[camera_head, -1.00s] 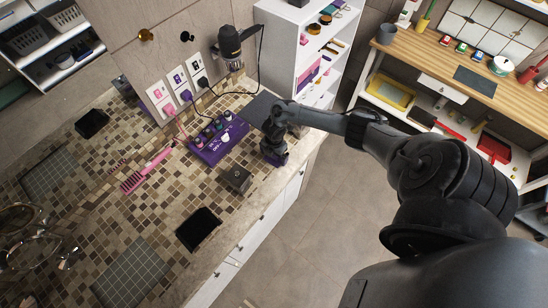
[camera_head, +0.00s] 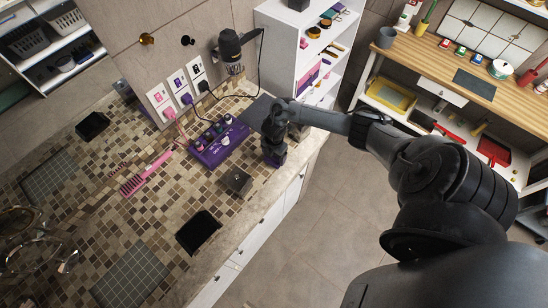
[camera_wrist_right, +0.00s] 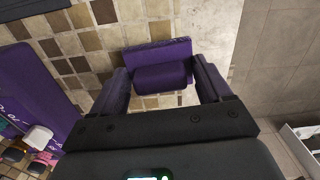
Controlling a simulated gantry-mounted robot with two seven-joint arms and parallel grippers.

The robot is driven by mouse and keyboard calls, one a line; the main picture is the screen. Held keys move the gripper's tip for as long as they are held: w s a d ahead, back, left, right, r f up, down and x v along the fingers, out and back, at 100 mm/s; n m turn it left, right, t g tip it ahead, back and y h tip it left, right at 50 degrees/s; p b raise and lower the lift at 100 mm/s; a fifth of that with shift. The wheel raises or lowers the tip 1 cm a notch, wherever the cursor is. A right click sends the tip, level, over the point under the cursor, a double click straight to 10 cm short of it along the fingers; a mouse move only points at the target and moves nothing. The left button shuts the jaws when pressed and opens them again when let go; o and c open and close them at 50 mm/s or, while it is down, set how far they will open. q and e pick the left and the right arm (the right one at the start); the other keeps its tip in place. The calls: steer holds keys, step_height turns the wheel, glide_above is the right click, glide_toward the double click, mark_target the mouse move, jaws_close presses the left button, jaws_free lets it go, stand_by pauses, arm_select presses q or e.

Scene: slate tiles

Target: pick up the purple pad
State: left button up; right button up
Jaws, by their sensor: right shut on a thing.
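My right gripper (camera_head: 274,158) is at the right end of the tiled counter, near its front edge. In the right wrist view its two fingers (camera_wrist_right: 160,88) are shut on the purple pad (camera_wrist_right: 160,66), a small dark purple block with a flat upright back part. The pad sits between the fingertips, over the brown tiles. In the head view the gripper mostly hides the pad. I cannot tell whether the pad touches the counter. My left gripper is not in view.
A purple panel with knobs (camera_head: 219,141) lies to the left of the gripper. A dark box (camera_head: 235,181) stands nearer the front. A pink comb (camera_head: 146,174) and a black tray (camera_head: 198,232) lie on the counter (camera_head: 150,215). A white shelf (camera_head: 285,55) stands behind.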

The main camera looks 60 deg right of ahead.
step_height(320, 180, up, 2)
steer(key=s+d+r, duration=0.1)
steer(key=s+r, duration=0.5)
steer(key=s, duration=0.5)
steer(key=shift+s+d+r+p, duration=0.25)
steer(key=shift+s+r+p, duration=0.05)
steer(key=shift+r, duration=0.05)
